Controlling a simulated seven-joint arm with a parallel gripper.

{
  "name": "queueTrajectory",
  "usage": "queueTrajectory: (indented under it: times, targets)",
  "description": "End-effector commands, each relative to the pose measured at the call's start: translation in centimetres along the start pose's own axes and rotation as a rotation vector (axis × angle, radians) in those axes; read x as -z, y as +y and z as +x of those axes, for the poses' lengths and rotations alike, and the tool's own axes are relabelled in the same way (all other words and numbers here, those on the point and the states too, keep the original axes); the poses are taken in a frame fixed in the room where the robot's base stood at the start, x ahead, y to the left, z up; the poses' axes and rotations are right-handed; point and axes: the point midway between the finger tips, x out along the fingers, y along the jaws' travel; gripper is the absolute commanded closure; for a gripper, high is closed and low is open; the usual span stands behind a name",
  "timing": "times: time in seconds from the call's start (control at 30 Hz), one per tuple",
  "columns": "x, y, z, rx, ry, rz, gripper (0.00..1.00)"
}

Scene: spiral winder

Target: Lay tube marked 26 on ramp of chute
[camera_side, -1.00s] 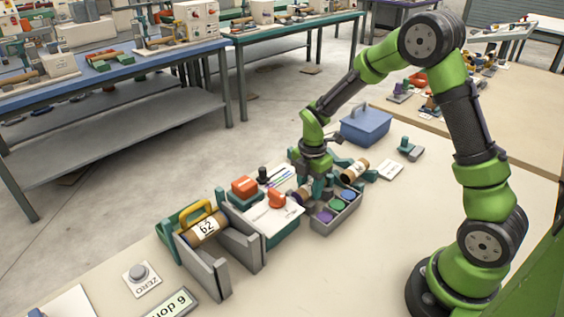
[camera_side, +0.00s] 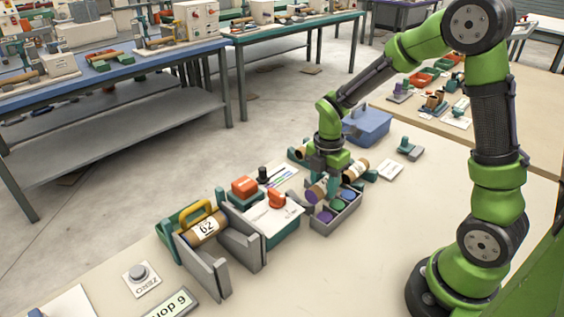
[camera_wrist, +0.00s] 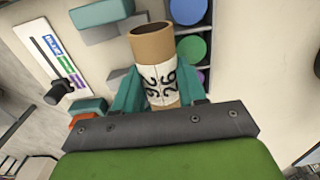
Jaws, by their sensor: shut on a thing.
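In the wrist view a brown cardboard tube (camera_wrist: 160,85) with a white label marked 26 is held between the teal fingers of my gripper (camera_wrist: 158,92), its open end pointing away from the wrist. A grey-walled, teal-railed stand (camera_side: 203,262), perhaps the chute, is at the front left. Another labelled tube (camera_side: 206,228), reading like 62, lies between its walls under a yellow handle.
The disc tray (camera_side: 325,227) is just below my gripper. Another tube (camera_side: 356,169) lies to the right. A blue toolbox (camera_side: 367,126) is behind. The table's right front is clear.

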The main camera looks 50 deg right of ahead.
Motion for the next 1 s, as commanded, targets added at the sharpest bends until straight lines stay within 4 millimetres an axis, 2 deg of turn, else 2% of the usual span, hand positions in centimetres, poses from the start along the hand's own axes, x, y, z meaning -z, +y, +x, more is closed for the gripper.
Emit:
queueTrajectory:
  times: [0.2,0.33,0.5,0.63,0.77,0.9,1.0]
  targets:
    - [0.6,-5.3,-0.6,-0.002,-0.001,0.002,0.92]
    - [0.9,-8.1,-0.8,-0.002,-0.001,0.001,0.92]
    - [1.2,-10.3,-1.0,-0.002,0.000,0.000,0.92]
    - [2.3,-10.8,-1.0,-0.002,0.000,-0.041,0.92]
    - [5.4,-9.7,-1.7,-0.021,-0.003,-0.161,0.92]
    - [11.2,-8.2,-3.5,-0.037,0.000,-0.246,0.92]
    - [15.3,-7.9,-5.1,-0.039,0.004,-0.248,0.92]
